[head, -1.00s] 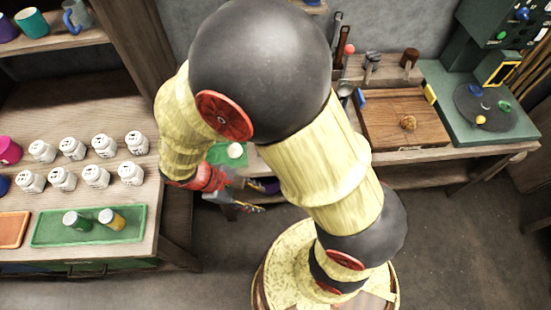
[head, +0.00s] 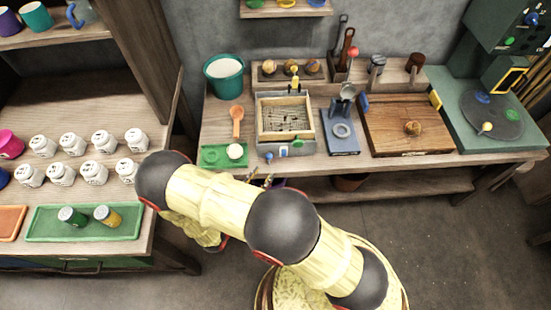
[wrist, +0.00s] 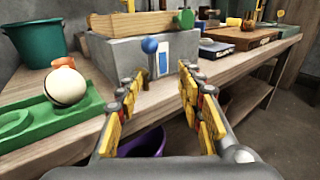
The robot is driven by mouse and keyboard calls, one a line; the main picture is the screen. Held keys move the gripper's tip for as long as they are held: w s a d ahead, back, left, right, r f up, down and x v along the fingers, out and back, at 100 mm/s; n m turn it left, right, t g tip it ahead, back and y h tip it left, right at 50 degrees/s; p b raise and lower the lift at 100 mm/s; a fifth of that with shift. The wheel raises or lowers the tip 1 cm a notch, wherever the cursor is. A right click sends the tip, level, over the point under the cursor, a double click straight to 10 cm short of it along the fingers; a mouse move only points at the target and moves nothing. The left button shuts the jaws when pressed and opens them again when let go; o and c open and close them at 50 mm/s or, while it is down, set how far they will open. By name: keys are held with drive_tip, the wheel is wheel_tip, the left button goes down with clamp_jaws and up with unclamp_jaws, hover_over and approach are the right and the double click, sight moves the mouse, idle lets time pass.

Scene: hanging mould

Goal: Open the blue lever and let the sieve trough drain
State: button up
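The sieve trough (head: 262,135) is a wooden-framed tray with a dark-specked mesh on a grey box at the table's front edge. In the wrist view its wooden frame (wrist: 130,24) sits on the grey housing (wrist: 115,58). The blue lever's round knob (wrist: 149,45) stands on the housing's front beside a white-and-blue plate; it also shows in the head view (head: 269,156). A green knob (wrist: 187,18) is further right. My gripper (wrist: 160,76) is open and empty, its fingers apart in front of the knob, not touching it. In the head view my arm hides most of the gripper.
A green tray (wrist: 75,112) with a white ball (wrist: 66,87) lies left of the housing, near a teal bucket (wrist: 36,42). A purple container (wrist: 145,143) is below the table edge. A blue stand (head: 342,146) and wooden board (head: 405,140) are to the right.

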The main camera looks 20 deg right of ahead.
sight(269, 159)
drive_tip(key=shift+t, duration=0.3)
drive_tip(key=shift+w+a+r+b+x, duration=0.15)
drive_tip(key=shift+r+b+x, duration=0.1)
drive_tip(key=shift+x, duration=1.05)
drive_tip(key=shift+w+a+r+b+x, duration=0.1)
drive_tip(key=shift+w+r+b+x, duration=0.15)
drive_tip(key=shift+x, duration=1.05)
drive_tip(key=shift+w+a+r+b+x, duration=0.15)
drive_tip(key=shift+b+x, duration=0.1)
drive_tip(key=shift+x, duration=1.05)
drive_tip(key=shift+c, duration=0.4)
clamp_jaws()
